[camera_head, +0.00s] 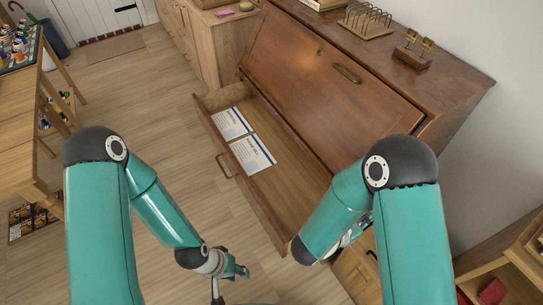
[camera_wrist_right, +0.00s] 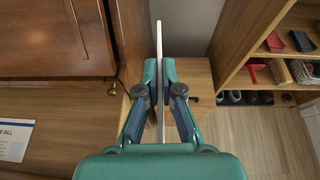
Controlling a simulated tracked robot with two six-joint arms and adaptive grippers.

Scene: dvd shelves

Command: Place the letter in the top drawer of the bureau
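The bureau (camera_head: 315,62) is brown wood with a closed sloping front. Its top drawer (camera_head: 290,190) is pulled open, and two white printed sheets with blue edges lie inside, one at the back left (camera_head: 231,123) and one nearer (camera_head: 253,153). In the right wrist view, my right gripper (camera_wrist_right: 160,88) is shut on a thin white letter (camera_wrist_right: 160,45) seen edge-on; its face is hidden. It is to the right of the drawer's interior (camera_wrist_right: 75,115). My right arm mostly hides this gripper in the head view. My left gripper (camera_head: 236,271) is low, outside the drawer front; its opening is unclear.
A toast-rack-like holder (camera_head: 366,20) and a small wooden stand (camera_head: 413,52) are on the bureau top. Shelves (camera_wrist_right: 275,60) stand to the right. A table with small bottles (camera_head: 20,60) is at far left. Open floor (camera_head: 150,110) lies between.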

